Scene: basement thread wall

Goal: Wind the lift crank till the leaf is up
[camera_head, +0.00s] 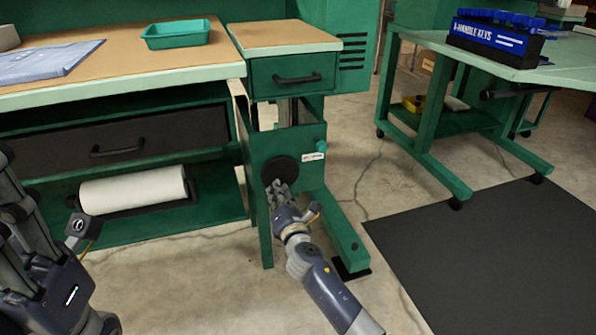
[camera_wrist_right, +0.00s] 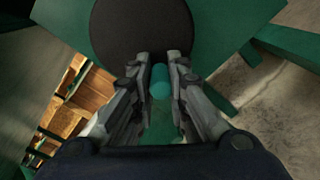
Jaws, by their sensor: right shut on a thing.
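The lift crank shows as a dark round disc (camera_head: 281,171) on the front of a green pedestal (camera_head: 305,139). The disc also fills the top of the right wrist view (camera_wrist_right: 150,28). My right gripper (camera_head: 277,190) is at the disc's lower edge, shut on the teal crank knob (camera_wrist_right: 160,82), which sits between its fingers. In the head view the fingers hide the knob. A small wood-topped leaf (camera_head: 285,34) with a green drawer front stands above the pedestal, close to level with the bench beside it. My left gripper (camera_head: 12,200) is at the left edge, partly cut off; its opening is unclear.
The workbench (camera_head: 110,65) at left carries a teal tray (camera_head: 176,33) and folded cloth (camera_head: 45,62). A white roll (camera_head: 133,190) lies below. A wheeled green table (camera_head: 430,110) and a black mat (camera_head: 500,255) are at right. A pedestal foot (camera_head: 342,235) runs along the floor.

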